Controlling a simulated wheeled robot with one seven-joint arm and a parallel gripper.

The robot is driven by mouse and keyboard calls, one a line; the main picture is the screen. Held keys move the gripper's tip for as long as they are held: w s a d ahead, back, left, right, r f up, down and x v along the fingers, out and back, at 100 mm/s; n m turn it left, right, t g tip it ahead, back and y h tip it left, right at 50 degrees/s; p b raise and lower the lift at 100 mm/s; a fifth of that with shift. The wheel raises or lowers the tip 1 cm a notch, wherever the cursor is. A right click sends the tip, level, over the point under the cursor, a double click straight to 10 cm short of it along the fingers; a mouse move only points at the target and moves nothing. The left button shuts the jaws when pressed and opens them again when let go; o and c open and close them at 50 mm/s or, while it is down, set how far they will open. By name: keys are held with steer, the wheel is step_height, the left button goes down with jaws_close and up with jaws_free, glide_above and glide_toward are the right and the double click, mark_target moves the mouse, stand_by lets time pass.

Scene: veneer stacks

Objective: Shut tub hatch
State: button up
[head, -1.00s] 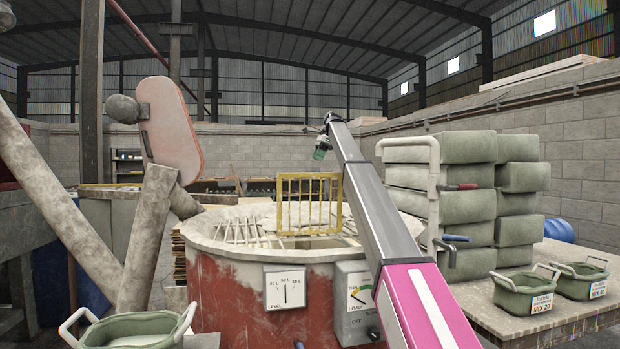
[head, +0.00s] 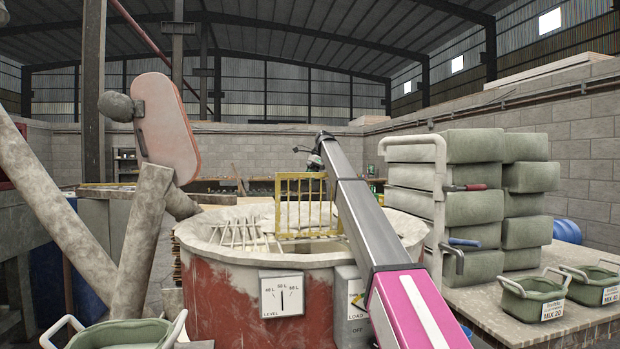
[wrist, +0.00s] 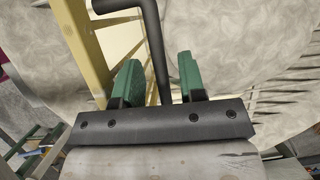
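The tub (head: 262,257) is a round red vat with a pale, crusted rim in the middle of the head view. Its hatch (head: 305,178), a yellow barred grille, stands upright over an opening in the pale, slatted top. My gripper (head: 316,160) is beyond the hatch's upper right, partly hidden by my arm. In the wrist view, my gripper's green fingers (wrist: 159,74) are apart. A bent black handle rod (wrist: 157,45) passes between them with visible gaps on both sides. The yellow hatch frame (wrist: 88,50) runs just left of the fingers.
A level gauge (head: 282,294) is on the tub's front. Small green tubs (head: 533,298) sit on a bench there. A tilted grey post (head: 143,240) stands left.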

jaws_close()
steer(key=shift+s, duration=0.1)
